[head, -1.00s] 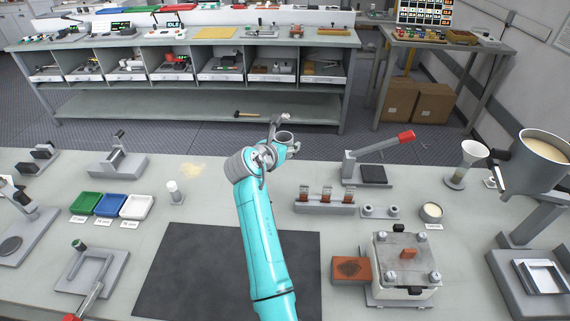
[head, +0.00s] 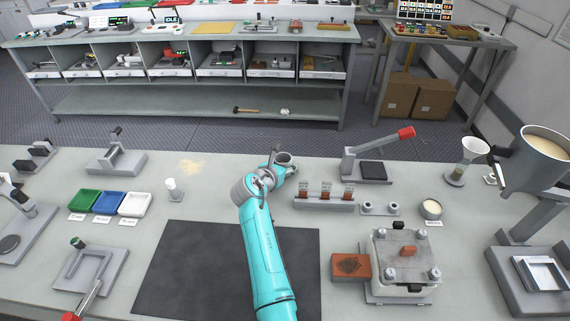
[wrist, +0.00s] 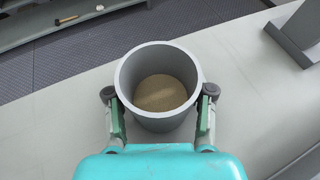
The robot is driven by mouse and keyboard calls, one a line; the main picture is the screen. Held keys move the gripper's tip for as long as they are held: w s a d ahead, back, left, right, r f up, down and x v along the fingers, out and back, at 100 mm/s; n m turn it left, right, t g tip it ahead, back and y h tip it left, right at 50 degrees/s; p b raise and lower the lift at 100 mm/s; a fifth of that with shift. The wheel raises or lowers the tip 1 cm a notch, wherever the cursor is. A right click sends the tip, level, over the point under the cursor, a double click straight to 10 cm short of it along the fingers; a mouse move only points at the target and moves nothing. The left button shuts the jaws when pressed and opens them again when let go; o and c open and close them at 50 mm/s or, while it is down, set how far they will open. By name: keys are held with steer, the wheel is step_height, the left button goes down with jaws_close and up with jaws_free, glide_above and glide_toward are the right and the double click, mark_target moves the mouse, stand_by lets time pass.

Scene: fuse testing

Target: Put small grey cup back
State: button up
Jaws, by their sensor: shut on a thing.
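The small grey cup (wrist: 159,122) is held between the two fingers of my gripper (wrist: 160,98) in the wrist view. Its open mouth faces the camera, and tan granular material lies inside at the bottom. In the head view the cup (head: 283,158) shows at the end of my turquoise arm, near the far edge of the grey workbench (head: 225,170). The cup looks about upright there. My gripper (head: 276,165) is shut on it, with a finger on each side. I cannot tell whether the cup's base touches the bench.
A rack of brown vials (head: 324,198) stands right of my arm, with a red-handled press (head: 372,168) behind it. A white cylinder (head: 173,189) and coloured trays (head: 108,203) are left. Spilled powder (head: 192,166) lies on the bench.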

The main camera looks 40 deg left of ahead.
steer(key=o, duration=1.2)
steer(key=shift+o, duration=0.2)
steer(key=shift+s+r, duration=0.25)
steer(key=shift+s, duration=0.15)
steer(key=v, duration=1.1)
steer(key=shift+d, duration=0.1)
